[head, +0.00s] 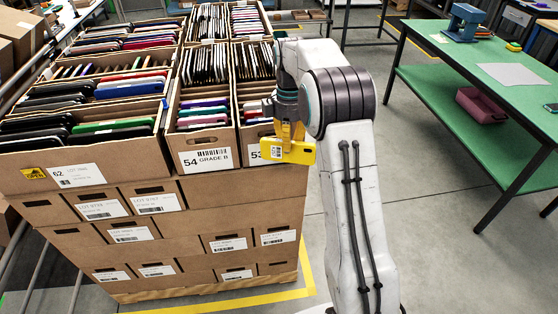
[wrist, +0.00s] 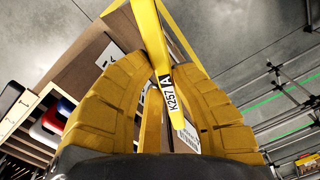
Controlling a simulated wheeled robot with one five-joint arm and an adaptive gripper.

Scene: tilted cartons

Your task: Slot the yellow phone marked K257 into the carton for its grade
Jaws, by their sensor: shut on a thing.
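My gripper (head: 291,130) is shut on a yellow phone (head: 298,153), held in front of the cartons at their right front corner. In the wrist view the phone (wrist: 150,35) stands edge-on between the yellow fingers (wrist: 160,75), with a white label reading K257 and a black block with a white A. The carton labelled 54 GRADE B (head: 205,161) is just left of my gripper. The carton labelled 53 (head: 255,151) is behind the phone, which hides the rest of its label. The carton labelled 62 (head: 80,176) is at the left; its grade text is too small to read.
The open, phone-filled cartons sit on a stack of closed boxes (head: 170,235). More filled cartons (head: 130,35) stand behind. A green table (head: 465,95) with a pink bin (head: 482,106) beneath is at the right. Grey floor (head: 430,230) between is clear.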

